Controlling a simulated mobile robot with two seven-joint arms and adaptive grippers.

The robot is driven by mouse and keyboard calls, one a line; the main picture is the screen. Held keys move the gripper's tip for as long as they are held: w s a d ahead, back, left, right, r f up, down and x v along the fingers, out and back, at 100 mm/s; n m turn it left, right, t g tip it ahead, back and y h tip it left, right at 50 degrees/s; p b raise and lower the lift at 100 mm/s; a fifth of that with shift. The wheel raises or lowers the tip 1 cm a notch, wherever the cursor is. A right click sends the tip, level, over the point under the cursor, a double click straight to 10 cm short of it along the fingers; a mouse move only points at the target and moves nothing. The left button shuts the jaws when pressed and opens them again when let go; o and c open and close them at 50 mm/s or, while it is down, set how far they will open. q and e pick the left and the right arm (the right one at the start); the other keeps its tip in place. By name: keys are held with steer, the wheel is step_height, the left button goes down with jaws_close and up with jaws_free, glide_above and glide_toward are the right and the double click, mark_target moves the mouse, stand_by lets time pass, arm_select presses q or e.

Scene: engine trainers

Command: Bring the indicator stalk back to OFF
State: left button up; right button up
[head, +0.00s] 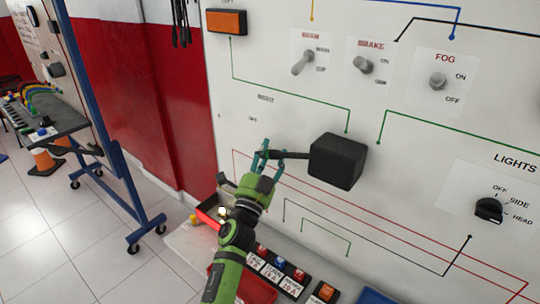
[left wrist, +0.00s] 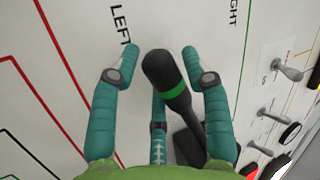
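The indicator stalk is a dark rod (head: 290,155) pointing left from a black box (head: 338,161) on the white panel, roughly level in the head view. In the left wrist view the stalk (left wrist: 158,70) has a thick black knob and a green band. My left gripper (head: 270,152) is at the stalk's outer end. In the left wrist view its teal fingers (left wrist: 160,52) are spread on both sides of the knob, with a gap at least on the left side. The small labels by the stalk are too blurred to read in the head view. My right gripper is not in view.
An orange lamp (head: 227,22) sits at the panel's top left. Toggle switches for BRAKE (head: 363,65) and FOG (head: 438,80) are above right; a LIGHTS knob (head: 489,209) is at right. A red bin (head: 209,213) and a fuse row (head: 277,271) lie below.

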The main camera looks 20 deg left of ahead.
mark_target(276, 121)
arm_select(q)
jaws_close()
steer(key=r+m+h, duration=0.1)
steer(key=r+m, duration=0.1)
steer(key=a+r+m+h, duration=0.1)
steer(key=r+m, duration=0.1)
steer(key=m, duration=0.1)
steer(key=shift+w+r+h, duration=0.15)
steer(key=shift+h, duration=0.25)
steer(key=shift+r+m+h, duration=0.35)
steer(key=shift+m+h, duration=0.05)
steer(key=shift+m, duration=0.2)
steer(key=o, duration=0.7)
jaws_free()
steer(key=shift+f, duration=0.1)
